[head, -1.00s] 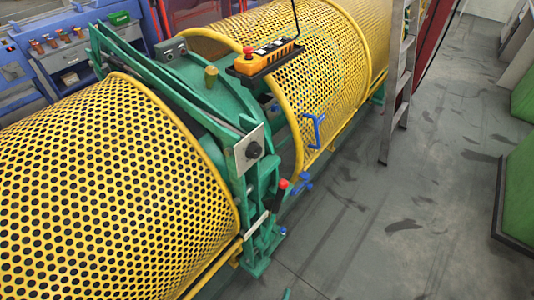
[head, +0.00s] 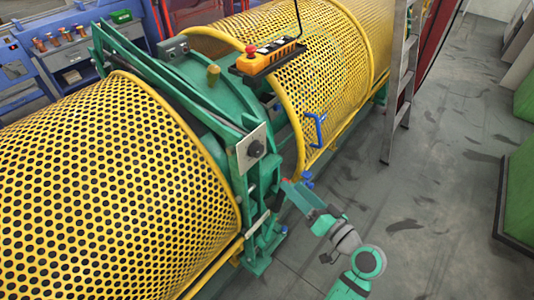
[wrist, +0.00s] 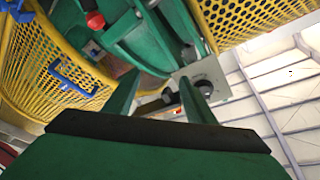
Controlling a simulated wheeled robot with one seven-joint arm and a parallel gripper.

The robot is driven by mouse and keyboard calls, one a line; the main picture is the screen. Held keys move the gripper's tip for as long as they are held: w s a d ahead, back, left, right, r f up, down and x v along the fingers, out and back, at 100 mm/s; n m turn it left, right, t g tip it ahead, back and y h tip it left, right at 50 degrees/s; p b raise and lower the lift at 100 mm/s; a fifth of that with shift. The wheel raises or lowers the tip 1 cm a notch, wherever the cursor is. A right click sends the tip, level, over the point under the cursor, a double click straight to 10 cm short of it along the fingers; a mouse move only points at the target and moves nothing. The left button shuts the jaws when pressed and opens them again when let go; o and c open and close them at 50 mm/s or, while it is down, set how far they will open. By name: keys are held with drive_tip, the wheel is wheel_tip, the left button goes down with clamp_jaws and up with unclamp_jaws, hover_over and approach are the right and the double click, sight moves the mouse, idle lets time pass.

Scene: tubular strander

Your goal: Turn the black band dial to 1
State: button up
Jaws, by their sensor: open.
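The black band dial (head: 256,149) is a round black knob on a square grey plate (head: 242,157), fixed to the green frame between the two yellow mesh guards. In the wrist view the plate (wrist: 216,70) shows ahead, and the dial (wrist: 206,87) is partly hidden behind the right finger. No numbers on the plate are legible. My gripper (head: 289,188) is green and stands below and to the right of the dial in the head view, apart from it. In the wrist view my gripper (wrist: 158,86) has its two fingers spread with nothing between them.
A red-tipped lever (wrist: 95,20) and a blue handle (wrist: 75,78) are near the gripper. A ladder (head: 402,85) stands at the right. The grey floor (head: 430,200) is clear.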

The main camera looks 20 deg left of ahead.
sight(261, 151)
wheel_tip(261, 151, up, 10)
drive_tip(key=s+d+n+g+y, duration=0.1)
drive_tip(key=s+n+g+y, duration=0.15)
drive_tip(key=n+g, duration=0.3)
drive_tip(key=shift+n+y, duration=0.45)
drive_tip(key=x, duration=0.7)
drive_tip(key=w+x, duration=0.1)
drive_tip(key=x, duration=0.3)
drive_tip(key=shift+d+r, duration=0.1)
drive_tip(key=shift+r, duration=0.1)
drive_tip(key=shift+t, duration=0.25)
drive_tip(key=c, duration=1)
